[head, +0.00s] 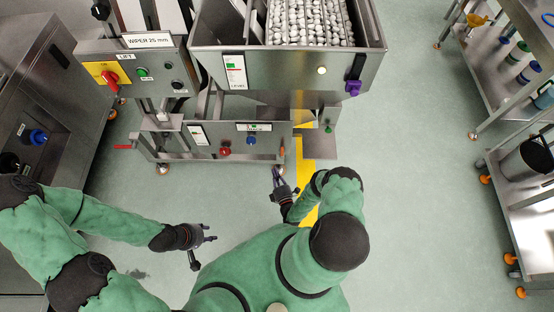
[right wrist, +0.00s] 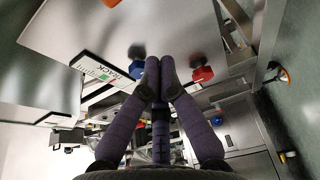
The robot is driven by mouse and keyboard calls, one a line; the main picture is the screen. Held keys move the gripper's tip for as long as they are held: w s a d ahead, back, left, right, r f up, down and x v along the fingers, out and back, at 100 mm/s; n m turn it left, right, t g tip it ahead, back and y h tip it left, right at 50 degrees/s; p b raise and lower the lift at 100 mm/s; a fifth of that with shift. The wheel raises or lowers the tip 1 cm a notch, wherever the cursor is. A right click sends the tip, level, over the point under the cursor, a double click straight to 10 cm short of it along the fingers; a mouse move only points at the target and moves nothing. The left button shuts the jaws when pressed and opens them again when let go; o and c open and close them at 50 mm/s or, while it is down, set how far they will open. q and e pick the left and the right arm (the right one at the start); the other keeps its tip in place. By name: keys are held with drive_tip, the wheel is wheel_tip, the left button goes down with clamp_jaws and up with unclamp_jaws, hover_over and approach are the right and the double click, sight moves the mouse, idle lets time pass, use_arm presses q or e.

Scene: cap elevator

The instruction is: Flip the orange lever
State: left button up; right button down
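A small orange piece (head: 282,152), which looks like the lever, shows at the right end of the machine's lower panel (head: 208,143) in the head view. My left gripper (head: 211,234) is open and empty over the floor, away from the machine.
The panel carries a red knob (head: 225,151) and a blue knob (head: 251,140); in the right wrist view the blue knob (right wrist: 137,70) and red knob (right wrist: 202,74) lie beyond the fingertips. A hopper (head: 290,70) overhangs above. Steel carts (head: 510,150) stand right; floor between is clear.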

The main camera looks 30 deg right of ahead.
sight(282, 152)
drive_tip(key=b+x, duration=0.2)
drive_tip(key=x, duration=0.8)
drive_tip(key=shift+b, duration=0.3)
drive_tip(key=shift+s+d, duration=0.65)
drive_tip(key=shift+d, duration=0.35)
drive_tip(key=shift+s+d, duration=0.5)
drive_tip(key=shift+d, duration=0.15)
drive_tip(key=shift+s+d, duration=0.1)
